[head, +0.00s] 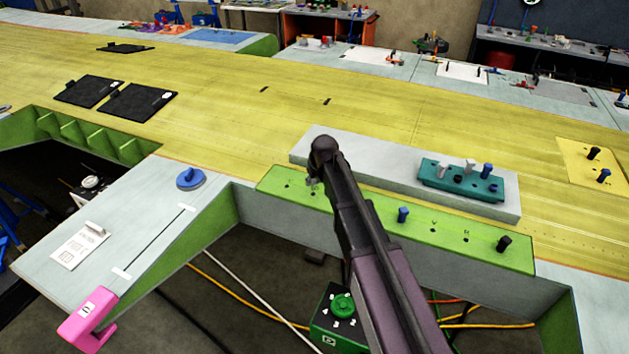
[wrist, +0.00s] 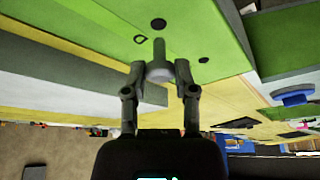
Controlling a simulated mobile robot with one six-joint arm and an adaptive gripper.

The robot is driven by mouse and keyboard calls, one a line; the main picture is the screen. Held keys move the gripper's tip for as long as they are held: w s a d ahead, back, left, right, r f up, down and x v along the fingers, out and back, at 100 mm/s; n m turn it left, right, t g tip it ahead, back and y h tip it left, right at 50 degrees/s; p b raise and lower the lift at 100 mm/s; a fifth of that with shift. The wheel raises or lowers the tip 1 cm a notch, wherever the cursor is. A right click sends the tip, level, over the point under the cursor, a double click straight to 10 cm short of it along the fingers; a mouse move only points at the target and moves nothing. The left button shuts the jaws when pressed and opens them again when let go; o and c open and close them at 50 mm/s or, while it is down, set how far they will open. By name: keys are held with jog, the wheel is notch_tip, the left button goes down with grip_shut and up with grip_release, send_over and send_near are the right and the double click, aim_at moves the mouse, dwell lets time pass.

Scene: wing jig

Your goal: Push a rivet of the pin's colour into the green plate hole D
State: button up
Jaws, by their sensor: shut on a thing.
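The green plate (head: 375,207) lies along the near edge of the bench, with several dark holes in it. My gripper (head: 313,183) is over its left part. In the wrist view my gripper (wrist: 159,72) is shut on a grey rivet (wrist: 159,50), its shank pointing toward the plate (wrist: 185,25). A dark hole (wrist: 158,24) shows just past the shank's tip, beside a mark like a D; whether the tip touches the plate I cannot tell. A blue rivet (head: 403,214) and a black one (head: 503,243) stand in the plate.
A teal block (head: 430,184) holding grey, blue and black rivets stands on a grey slab (head: 508,209) behind the plate. A yellow plate (head: 575,160) at the right carries a black and a blue pin. A blue round knob (head: 190,178) sits at the left.

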jog(key=shift+f+b, duration=0.5)
jog(key=shift+f, duration=0.25)
jog(key=shift+f, duration=0.15)
jog(key=shift+f+b, duration=1.05)
jog(key=shift+b, duration=0.15)
jog(key=shift+f, duration=0.15)
jog(key=o, duration=1)
jog(key=shift+r, duration=0.2)
